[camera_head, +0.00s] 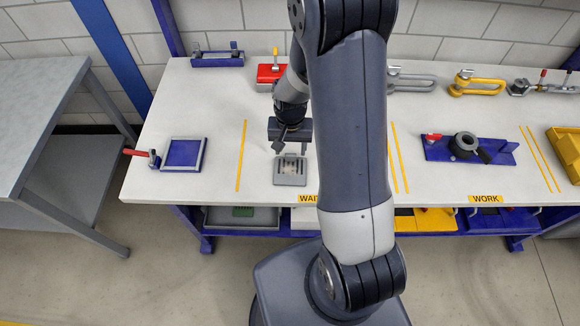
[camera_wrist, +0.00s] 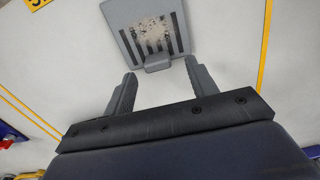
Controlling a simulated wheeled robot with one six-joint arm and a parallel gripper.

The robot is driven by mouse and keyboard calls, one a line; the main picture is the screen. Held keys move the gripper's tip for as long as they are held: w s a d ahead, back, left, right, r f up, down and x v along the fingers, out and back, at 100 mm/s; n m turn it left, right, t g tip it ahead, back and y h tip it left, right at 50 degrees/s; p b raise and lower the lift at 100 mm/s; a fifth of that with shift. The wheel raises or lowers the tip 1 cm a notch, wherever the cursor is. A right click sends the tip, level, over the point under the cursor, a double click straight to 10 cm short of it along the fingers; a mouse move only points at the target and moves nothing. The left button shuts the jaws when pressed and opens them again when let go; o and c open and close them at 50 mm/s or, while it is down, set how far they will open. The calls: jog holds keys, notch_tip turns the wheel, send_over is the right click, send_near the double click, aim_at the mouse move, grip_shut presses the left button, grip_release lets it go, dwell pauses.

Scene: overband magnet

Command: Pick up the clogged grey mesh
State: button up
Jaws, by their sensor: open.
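The clogged grey mesh (camera_head: 290,171) is a small flat square grey piece with dark slots and a pale crust over its middle. It lies on the white bench behind the WAIT label, left of my arm. In the wrist view the mesh (camera_wrist: 148,32) shows at the top, with a small tab on its near edge. My gripper (camera_head: 288,147) is just behind the mesh in the head view, apart from it. In the wrist view my gripper (camera_wrist: 161,84) is open, its two fingers on either side of the tab's line with nothing between them.
Yellow lines (camera_head: 241,155) mark the bench top. A blue square fixture with a red-handled clamp (camera_head: 183,153) stands at left. A red block (camera_head: 270,73) is behind my gripper. A blue holder with a black ring (camera_head: 465,146) is right. Bare bench lies around the mesh.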

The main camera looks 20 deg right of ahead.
aim_at(290, 168)
jog(key=shift+s+f, duration=0.1)
jog(key=shift+f, duration=1.3)
jog(key=shift+c, duration=0.5)
jog(key=c, duration=1)
jog(key=shift+o, duration=0.2)
jog(key=shift+r, duration=0.15)
